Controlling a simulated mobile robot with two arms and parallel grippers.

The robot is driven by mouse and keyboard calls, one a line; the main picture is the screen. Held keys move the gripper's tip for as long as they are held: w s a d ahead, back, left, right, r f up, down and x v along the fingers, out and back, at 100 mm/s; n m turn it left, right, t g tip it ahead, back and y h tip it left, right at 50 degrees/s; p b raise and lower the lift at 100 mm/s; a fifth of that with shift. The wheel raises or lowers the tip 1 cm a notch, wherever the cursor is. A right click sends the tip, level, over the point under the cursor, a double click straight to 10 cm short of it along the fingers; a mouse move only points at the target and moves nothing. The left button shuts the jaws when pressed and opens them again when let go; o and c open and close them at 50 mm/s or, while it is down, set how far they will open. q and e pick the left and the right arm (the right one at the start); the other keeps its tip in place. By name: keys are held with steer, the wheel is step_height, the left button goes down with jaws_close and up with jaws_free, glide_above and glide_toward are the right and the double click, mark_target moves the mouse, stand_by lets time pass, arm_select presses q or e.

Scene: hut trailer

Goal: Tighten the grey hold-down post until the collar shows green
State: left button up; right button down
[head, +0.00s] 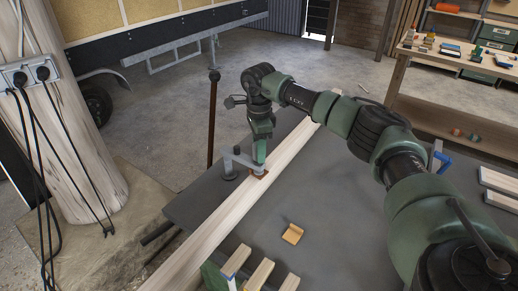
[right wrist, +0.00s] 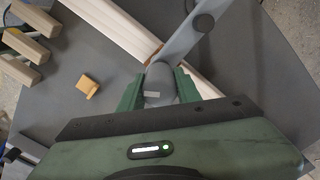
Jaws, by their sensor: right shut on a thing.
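The grey hold-down post (head: 229,163) stands on the dark bench top, and its arm reaches over a long pale wooden beam (head: 208,232). A small brown pad (head: 259,172) lies between the hold-down's end and the beam. My right gripper (head: 260,158) points down at that end. In the right wrist view its green fingers (right wrist: 159,92) are shut on the hold-down's rounded grey end, and the grey arm (right wrist: 182,42) runs up to a dark round top. No green shows on the hold-down; I cannot make out the collar's colour. My left gripper is not in view.
A small yellow-orange block (head: 292,234) lies on the bench right of the beam. Several short wooden pieces lie at the near edge. A blue-handled clamp (head: 441,160) and pale strips (head: 500,180) are at the right. Bench space between is clear.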

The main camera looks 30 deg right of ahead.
steer(key=m, duration=0.5)
steer(key=shift+r+m+p, duration=0.15)
steer(key=shift+m+p, duration=0.15)
steer(key=shift+p, duration=0.05)
steer(key=m, duration=0.5)
steer(key=shift+p, duration=0.4)
steer(key=m+p, duration=0.1)
steer(key=m, duration=0.5)
steer(key=m+p, duration=0.1)
steer(key=m, duration=0.4)
steer(key=shift+m, duration=0.6)
steer(key=c, duration=1)
jaws_free()
steer(key=shift+a, duration=0.1)
